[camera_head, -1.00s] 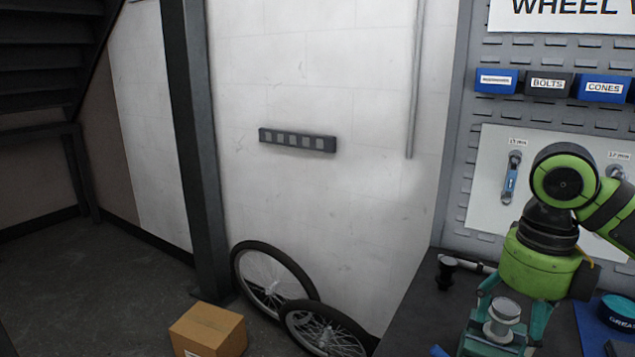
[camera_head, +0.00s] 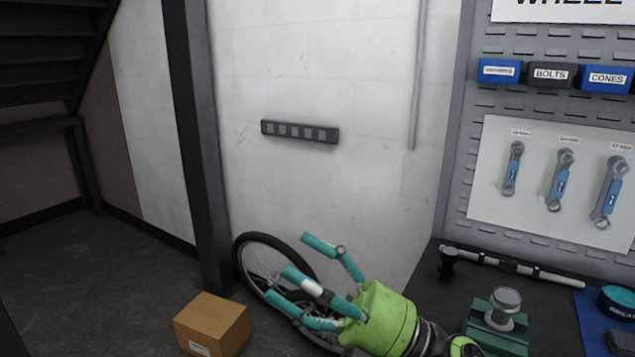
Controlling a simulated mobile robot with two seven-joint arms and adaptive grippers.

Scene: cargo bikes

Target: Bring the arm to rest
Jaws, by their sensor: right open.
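My right gripper (camera_head: 296,268) shows in the head view at the lower middle, with teal fingers and a green wrist (camera_head: 378,318). Its fingers are spread and point up and to the left, with nothing between them. It appears in front of the bicycle wheels (camera_head: 262,250) that lean on the white wall, and hides part of them. The arm comes in from the bottom edge, right of the middle. My left gripper is not in view.
A cardboard box (camera_head: 212,325) stands on the floor left of the gripper. A dark workbench (camera_head: 440,290) at the right bears a green vise (camera_head: 497,322) and a blue mat (camera_head: 592,312). Wrenches (camera_head: 556,180) hang on the pegboard. A dark post (camera_head: 196,150) stands left of the wheels.

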